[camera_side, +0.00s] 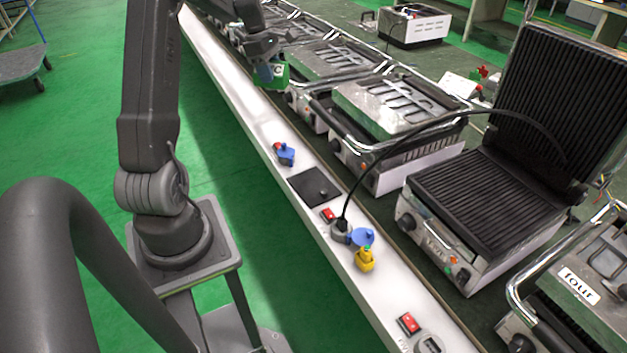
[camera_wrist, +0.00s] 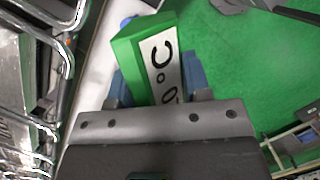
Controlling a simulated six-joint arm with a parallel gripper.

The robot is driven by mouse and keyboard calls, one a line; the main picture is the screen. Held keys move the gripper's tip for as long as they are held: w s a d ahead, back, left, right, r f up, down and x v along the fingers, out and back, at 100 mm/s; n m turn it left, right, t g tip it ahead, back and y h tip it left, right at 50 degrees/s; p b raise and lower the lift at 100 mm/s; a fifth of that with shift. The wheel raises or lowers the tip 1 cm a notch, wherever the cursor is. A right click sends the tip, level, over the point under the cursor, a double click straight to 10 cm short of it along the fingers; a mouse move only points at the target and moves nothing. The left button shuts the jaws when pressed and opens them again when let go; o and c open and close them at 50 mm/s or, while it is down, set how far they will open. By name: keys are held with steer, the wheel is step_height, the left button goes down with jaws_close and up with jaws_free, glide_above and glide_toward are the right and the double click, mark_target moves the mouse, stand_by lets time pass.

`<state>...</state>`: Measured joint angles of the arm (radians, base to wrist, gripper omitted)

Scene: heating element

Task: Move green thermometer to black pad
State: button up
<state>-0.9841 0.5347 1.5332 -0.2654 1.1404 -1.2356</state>
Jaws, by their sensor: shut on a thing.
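The green thermometer (camera_wrist: 130,55) is a green block with a white face marked °C, and it fills the middle of the wrist view. My gripper (camera_wrist: 155,85) is shut on it, with one blue-grey finger on each side. In the side view the thermometer (camera_side: 280,75) hangs in my gripper (camera_side: 268,72) above the far part of the white rail, near the row of grills. The black pad (camera_side: 315,187) lies flat on the white rail, nearer the camera and well apart from the thermometer. Nothing is seen resting on the pad except a small dark knob-like spot.
A blue plug (camera_side: 286,154) with red stands on the white rail (camera_side: 265,118) beyond the pad. A red switch (camera_side: 328,215), a socket with a black cable and a yellow plug (camera_side: 365,259) sit nearer. An open grill (camera_side: 490,195) and closed grills (camera_side: 395,103) line the right.

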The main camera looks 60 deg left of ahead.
step_height(320, 180, down, 25)
steer(key=s, duration=0.1)
glide_toward(314, 182)
steer(key=shift+w+d+f, duration=0.1)
steer(key=shift+w+d, duration=0.2)
steer(key=shift+d, duration=0.1)
steer(key=shift+f, duration=2.05)
steer(key=shift+f, duration=0.15)
steer(key=o, duration=1.1)
steer(key=v, duration=0.7)
steer(key=shift+r, duration=0.4)
